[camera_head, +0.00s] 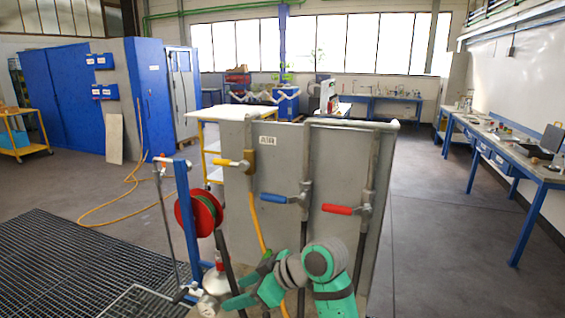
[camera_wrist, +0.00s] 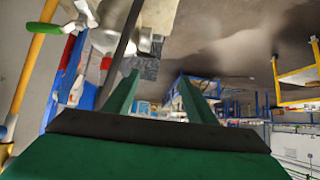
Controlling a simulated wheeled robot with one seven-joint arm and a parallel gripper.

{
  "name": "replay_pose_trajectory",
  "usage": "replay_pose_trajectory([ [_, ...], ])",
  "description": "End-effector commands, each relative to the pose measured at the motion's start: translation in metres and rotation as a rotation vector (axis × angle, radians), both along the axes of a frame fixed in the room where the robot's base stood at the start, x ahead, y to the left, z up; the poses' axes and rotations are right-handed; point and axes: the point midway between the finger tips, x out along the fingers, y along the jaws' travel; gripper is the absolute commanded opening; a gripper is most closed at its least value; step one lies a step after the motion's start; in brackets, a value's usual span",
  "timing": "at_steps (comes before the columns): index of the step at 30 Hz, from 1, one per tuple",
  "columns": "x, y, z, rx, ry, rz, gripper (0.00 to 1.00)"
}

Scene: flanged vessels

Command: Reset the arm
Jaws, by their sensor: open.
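My gripper (camera_wrist: 158,82) is open in the wrist view, with its two green fingers apart and nothing held between them. In the head view my teal and grey arm is folded low in front of a grey panel (camera_head: 285,165), and its end is at the lower middle, left of the larger joints. A silvery metal vessel (camera_head: 216,281) stands left of the arm's end. In the wrist view a shiny metal part (camera_wrist: 132,38) lies beyond the left finger. Whether it is the same vessel I cannot tell.
The panel carries yellow (camera_head: 230,163), blue (camera_head: 276,198) and red (camera_head: 338,209) handles. A blue post with a red-and-green reel (camera_head: 199,213) stands left of it. A floor grating (camera_head: 75,265) lies at lower left. A long workbench (camera_head: 510,155) lines the right wall; floor before it is clear.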

Motion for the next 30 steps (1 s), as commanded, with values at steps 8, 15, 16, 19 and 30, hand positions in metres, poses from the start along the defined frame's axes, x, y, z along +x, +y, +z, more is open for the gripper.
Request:
replay_pose_trajectory([
  [8, 0.003, 0.020, -0.019, 0.087, 0.005, -0.053, 0.51],
  [15, 0.005, 0.039, -0.040, 0.182, 0.011, -0.126, 0.51],
  [16, 0.005, 0.041, -0.044, 0.195, 0.012, -0.137, 0.51],
  [19, 0.006, 0.047, -0.058, 0.251, 0.017, -0.194, 0.51],
  [30, -0.006, 0.059, -0.133, 0.479, 0.043, -0.496, 0.51],
])
